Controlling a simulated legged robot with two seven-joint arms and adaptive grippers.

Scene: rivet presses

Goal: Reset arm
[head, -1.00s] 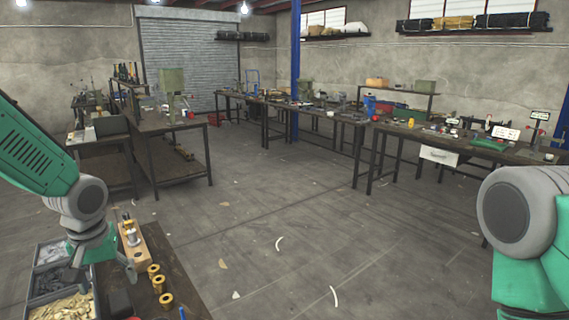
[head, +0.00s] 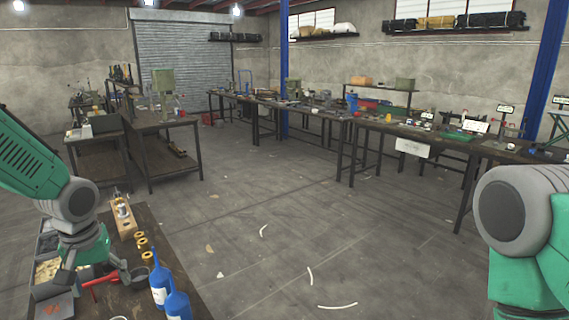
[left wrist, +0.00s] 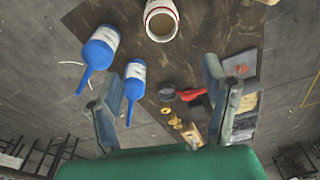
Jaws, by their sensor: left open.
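My left gripper (head: 97,272) is at the lower left of the head view, above the dark bench (head: 138,302). Its fingers are spread and nothing is between them. In the left wrist view the same gripper (left wrist: 160,105) also shows parted fingers, with the bench below. My right arm (head: 515,215) comes in at the right edge of the head view. Its gripper is out of the picture.
Blue bottles (head: 158,280), a red tool (head: 100,281), brass rings (head: 142,243) and a wooden block (head: 123,217) are on the bench near my left gripper. A white cup (left wrist: 161,20) shows in the left wrist view. The middle floor is largely clear.

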